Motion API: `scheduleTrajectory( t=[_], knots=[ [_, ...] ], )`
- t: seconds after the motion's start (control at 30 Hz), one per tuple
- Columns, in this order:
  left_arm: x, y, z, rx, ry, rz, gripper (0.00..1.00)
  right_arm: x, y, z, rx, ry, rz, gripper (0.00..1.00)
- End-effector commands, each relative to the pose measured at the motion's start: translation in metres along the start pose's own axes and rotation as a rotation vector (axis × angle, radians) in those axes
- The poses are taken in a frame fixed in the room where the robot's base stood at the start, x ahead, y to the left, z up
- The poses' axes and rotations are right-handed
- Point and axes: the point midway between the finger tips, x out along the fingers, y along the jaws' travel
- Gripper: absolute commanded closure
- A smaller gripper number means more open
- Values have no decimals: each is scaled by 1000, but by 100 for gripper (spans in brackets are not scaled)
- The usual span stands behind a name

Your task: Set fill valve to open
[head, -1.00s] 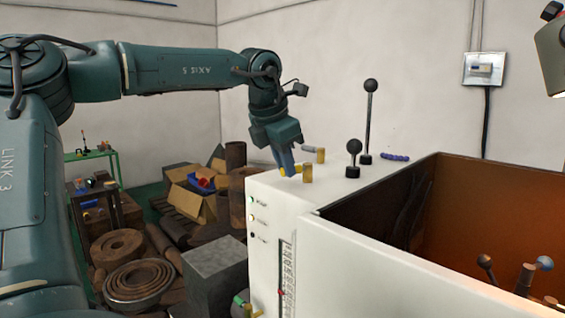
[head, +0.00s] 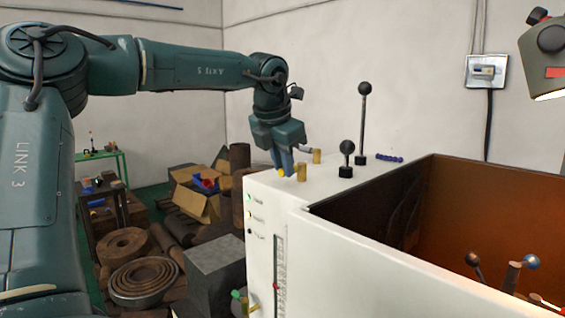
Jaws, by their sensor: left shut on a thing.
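A white cabinet (head: 330,225) fills the right half of the head view. Near its back left corner on top stand two short brass posts. The nearer brass post (head: 301,172) has a yellow handle (head: 294,168) pointing left; the farther brass post (head: 317,156) has a grey handle (head: 303,149) pointing left. My left gripper (head: 283,168) reaches down from above and is shut on the yellow handle, its fingers hiding most of it. I cannot read which valve is the fill valve. My right gripper is not in view.
Two black ball-topped levers (head: 346,158) (head: 363,112) stand right of the posts. The cabinet's open brown-walled bay (head: 470,200) lies at right. A green-handled valve (head: 238,296) juts from the front left. Boxes and metal rings (head: 143,282) clutter the floor at left.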

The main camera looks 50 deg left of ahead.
Motion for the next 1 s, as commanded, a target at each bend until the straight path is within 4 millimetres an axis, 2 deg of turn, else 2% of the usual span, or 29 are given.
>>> scheduleTrajectory(
  t=[0.03,0.07,0.33,0.57,0.67,0.77,1.0],
  knots=[
    [-1,0,1,-2,-3,0,100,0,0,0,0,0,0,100],
    [-1,0,1,-2,-3,0,82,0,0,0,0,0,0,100],
    [-1,0,0,-1,-2,0,61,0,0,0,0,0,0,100],
    [-1,0,0,0,-1,0,61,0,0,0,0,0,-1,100],
    [-7,0,0,0,-3,1,61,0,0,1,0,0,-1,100],
    [-21,0,1,0,-5,1,61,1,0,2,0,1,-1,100],
    [-76,1,1,-1,-7,3,61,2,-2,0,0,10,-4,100]
  ],
)
